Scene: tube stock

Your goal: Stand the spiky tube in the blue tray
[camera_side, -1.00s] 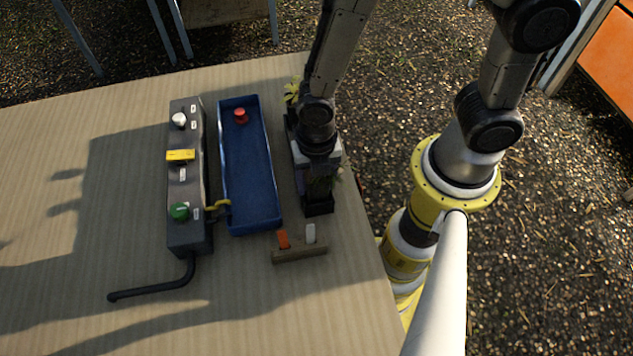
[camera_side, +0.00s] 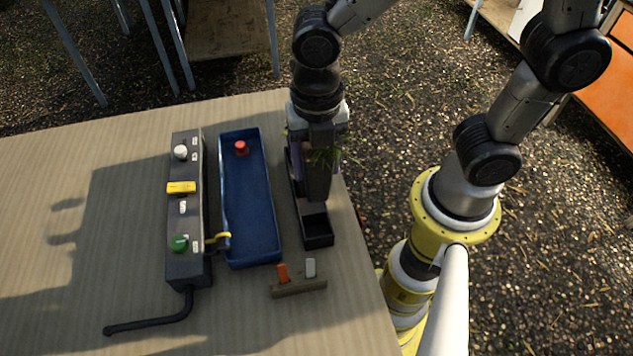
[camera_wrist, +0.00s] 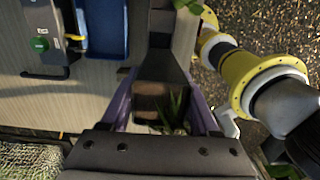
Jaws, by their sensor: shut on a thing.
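My gripper (camera_side: 318,180) hangs upright over the narrow black tray (camera_side: 318,232), to the right of the blue tray (camera_side: 262,235). In the wrist view, green spikes (camera_wrist: 174,108) show between the purple-sided fingers (camera_wrist: 160,110). The blue tray also shows at the top of the wrist view (camera_wrist: 107,35). A small red-topped thing (camera_side: 241,148) is at the blue tray's far end.
A dark control box (camera_side: 187,215) with white, yellow and green knobs stands left of the blue tray. A yellow-banded piece (camera_side: 222,237) lies between them. A small block with orange and white levers (camera_side: 298,286) is in front. The middle of the blue tray looks clear.

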